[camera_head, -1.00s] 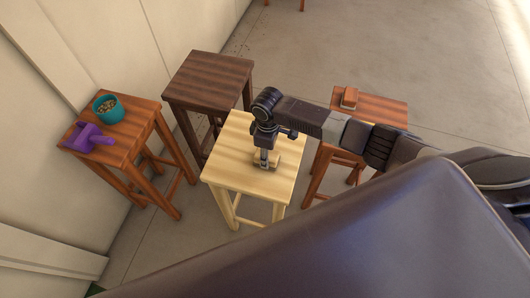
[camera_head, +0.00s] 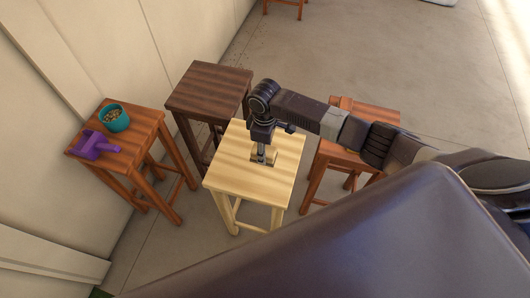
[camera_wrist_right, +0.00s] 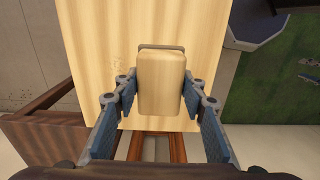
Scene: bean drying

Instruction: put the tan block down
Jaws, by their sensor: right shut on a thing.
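The tan block (camera_wrist_right: 160,84) is between the two fingers of my right gripper (camera_wrist_right: 158,92) in the right wrist view, with both fingers closed against its sides. In the head view my right gripper (camera_head: 261,153) points straight down over the pale wooden stool (camera_head: 232,172), and the tan block (camera_head: 271,158) shows around its fingertips, near the middle of the seat. The block is at or just above the seat; I cannot tell whether it touches. My left gripper is not in view.
A dark brown stool (camera_head: 208,82) stands behind left. A reddish stool (camera_head: 130,140) at left bears a teal pot (camera_head: 114,118) and a purple scoop-like thing (camera_head: 95,145). Another reddish stool (camera_head: 335,152) at right is partly behind my arm. Bare seat surrounds the block.

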